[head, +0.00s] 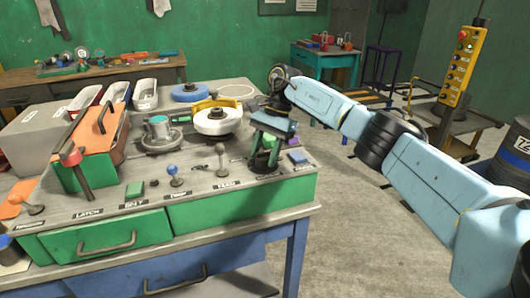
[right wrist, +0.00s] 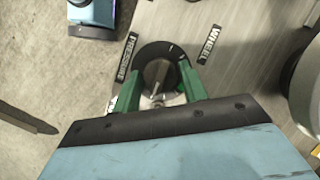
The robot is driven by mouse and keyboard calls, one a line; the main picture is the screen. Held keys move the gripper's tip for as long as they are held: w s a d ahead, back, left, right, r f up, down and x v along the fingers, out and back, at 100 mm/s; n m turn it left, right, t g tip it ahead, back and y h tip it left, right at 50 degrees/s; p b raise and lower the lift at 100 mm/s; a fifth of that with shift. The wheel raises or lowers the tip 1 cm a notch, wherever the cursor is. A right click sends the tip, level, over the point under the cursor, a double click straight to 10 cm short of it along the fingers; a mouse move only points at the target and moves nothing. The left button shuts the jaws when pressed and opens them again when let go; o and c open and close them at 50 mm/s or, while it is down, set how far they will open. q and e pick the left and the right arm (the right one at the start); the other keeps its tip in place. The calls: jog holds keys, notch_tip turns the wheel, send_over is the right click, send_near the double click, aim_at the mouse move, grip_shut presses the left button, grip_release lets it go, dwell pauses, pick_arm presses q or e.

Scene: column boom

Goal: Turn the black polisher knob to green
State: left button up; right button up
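The black polisher knob (right wrist: 156,71) shows in the right wrist view as a dark round disc with a raised grey grip bar. It sits between the labels PRESSURE and WHEEL. My right gripper (right wrist: 159,76) has its two green fingers on either side of the knob's grip, with visible gaps between them and the bar. In the head view my right gripper (head: 264,158) points down at the bench's right front corner and hides the knob. Which mark the knob points to cannot be told. My left gripper is not in view.
The polisher's white wheel (head: 218,121) with a yellow guard stands left of my right gripper. Several levers, including a grey-knobbed one (head: 221,155), stand along the bench front.

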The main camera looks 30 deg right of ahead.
jog(key=shift+o, duration=1.4)
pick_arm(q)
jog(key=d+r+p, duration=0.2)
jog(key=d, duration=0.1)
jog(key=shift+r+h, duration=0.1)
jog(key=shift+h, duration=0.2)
pick_arm(e)
jog(key=v, duration=1.3)
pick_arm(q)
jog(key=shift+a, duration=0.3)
pick_arm(e)
jog(key=shift+r, duration=0.15)
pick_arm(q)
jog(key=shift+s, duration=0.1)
